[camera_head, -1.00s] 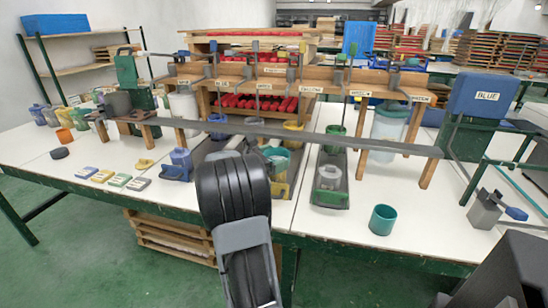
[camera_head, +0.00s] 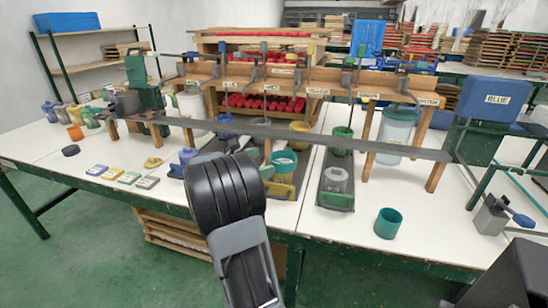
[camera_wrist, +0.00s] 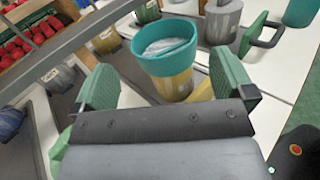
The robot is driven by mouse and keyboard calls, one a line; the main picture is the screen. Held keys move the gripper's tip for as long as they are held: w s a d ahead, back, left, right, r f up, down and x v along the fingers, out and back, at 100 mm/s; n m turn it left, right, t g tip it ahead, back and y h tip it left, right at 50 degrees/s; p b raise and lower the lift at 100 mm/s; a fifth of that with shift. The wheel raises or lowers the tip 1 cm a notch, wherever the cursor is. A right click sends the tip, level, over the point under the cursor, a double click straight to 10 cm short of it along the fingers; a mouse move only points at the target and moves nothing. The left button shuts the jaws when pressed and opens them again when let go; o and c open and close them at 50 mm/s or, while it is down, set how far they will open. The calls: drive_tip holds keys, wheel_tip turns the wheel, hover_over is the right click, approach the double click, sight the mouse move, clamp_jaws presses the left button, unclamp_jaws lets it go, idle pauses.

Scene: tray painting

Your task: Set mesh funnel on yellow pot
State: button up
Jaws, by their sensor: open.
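The mesh funnel, a teal ring with a pale inside (camera_wrist: 165,47), sits on top of the yellow pot (camera_wrist: 175,86) in the wrist view. In the head view the teal funnel (camera_head: 284,162) also shows on the yellow pot (camera_head: 281,190), close right of my black wrist. My gripper (camera_wrist: 166,85) is open, with one green finger on the left and one on the right. The funnel and pot stand beyond and between the fingers. I see no clear contact with them.
A loose teal cup (camera_head: 388,222) stands on the white table at right. A grey pot (camera_head: 336,181) stands on a dark strip. A long grey rail (camera_head: 300,135) runs above the table, before a wooden rack of labelled dispensers. Coloured blocks (camera_head: 122,176) lie at left.

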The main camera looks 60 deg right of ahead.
drive_tip(key=s+a+f+m+t+y, duration=0.1)
drive_tip(key=a+f+m+t+y, duration=0.2)
drive_tip(key=a, duration=0.9)
drive_tip(key=s+a+f+m+t+y, duration=0.2)
drive_tip(key=a+m+t+y, duration=0.2)
drive_tip(key=a+y, duration=0.3)
drive_tip(key=s+a+f+m+t+y, duration=0.1)
drive_tip(key=a+f+m+t+y, duration=0.2)
drive_tip(key=a, duration=1.4)
drive_tip(key=m+t+y, duration=0.1)
drive_tip(key=y, duration=0.1)
drive_tip(key=shift+s+a+f+m+y, duration=0.25)
drive_tip(key=shift+a+f+m+y, duration=0.05)
drive_tip(key=shift+m+y, duration=0.1)
drive_tip(key=shift+r+p, duration=0.1)
drive_tip(key=shift+p, duration=0.25)
